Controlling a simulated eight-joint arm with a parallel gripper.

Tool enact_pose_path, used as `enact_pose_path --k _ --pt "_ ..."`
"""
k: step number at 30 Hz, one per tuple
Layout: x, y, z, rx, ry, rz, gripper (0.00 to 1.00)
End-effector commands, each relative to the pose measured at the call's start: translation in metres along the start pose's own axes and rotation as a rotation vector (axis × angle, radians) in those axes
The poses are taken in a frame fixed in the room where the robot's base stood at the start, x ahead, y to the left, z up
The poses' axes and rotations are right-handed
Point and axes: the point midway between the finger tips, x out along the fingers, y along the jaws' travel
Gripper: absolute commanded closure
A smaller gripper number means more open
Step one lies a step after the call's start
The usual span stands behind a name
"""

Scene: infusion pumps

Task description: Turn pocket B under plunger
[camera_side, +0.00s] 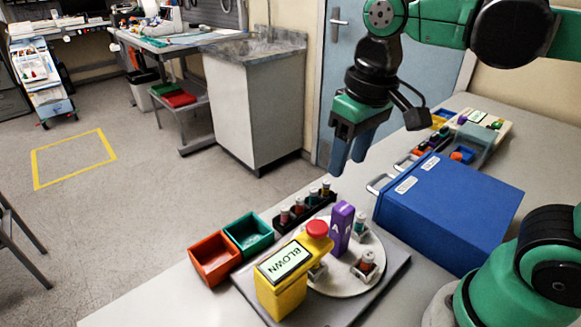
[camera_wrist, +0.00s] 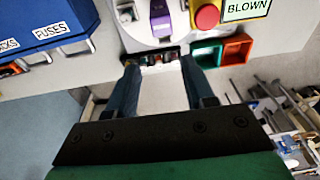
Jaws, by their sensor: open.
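A round white turntable (camera_side: 338,286) with small pockets lies on a dark grey plate (camera_side: 385,287). A pocket at its right front holds a fuse (camera_side: 367,262) with a reddish-brown body. A purple upright block (camera_side: 342,228) with white marks stands on the turntable; it also shows in the wrist view (camera_wrist: 160,22). A yellow tester (camera_side: 282,292) with a red plunger head (camera_side: 318,229) overhangs the turntable; its display (camera_side: 285,262) reads BLOWN. I cannot make out pocket B's letter. My gripper (camera_side: 350,160) is open and empty, above and behind the turntable, touching nothing.
A black rack (camera_side: 305,211) of several fuses stands behind the turntable. An orange bin (camera_side: 214,262) and a teal bin (camera_side: 248,234) sit to its left. A large blue box (camera_side: 450,215) labelled FUSES stands close on the right. Small parts lie farther back.

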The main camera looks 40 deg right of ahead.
Motion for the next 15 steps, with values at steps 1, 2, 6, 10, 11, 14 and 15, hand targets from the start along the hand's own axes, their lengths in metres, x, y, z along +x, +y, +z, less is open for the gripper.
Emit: enact_pose_path --k 1,2,6,10,11,14,15 --pt "-0.002 -0.005 0.002 -0.004 -0.073 0.007 0.53" --pt "-0.003 -0.007 0.004 -0.004 -0.121 0.014 0.53" --pt "0.027 -0.006 0.011 0.002 -0.136 0.017 0.53" --pt "0.048 -0.006 0.013 0.001 -0.134 0.017 0.53" --pt "0.051 -0.006 0.014 0.001 -0.134 0.016 0.53" --pt "0.058 -0.006 0.015 0.001 -0.134 0.016 0.53" --pt "0.060 -0.006 0.015 0.001 -0.133 0.016 0.53"
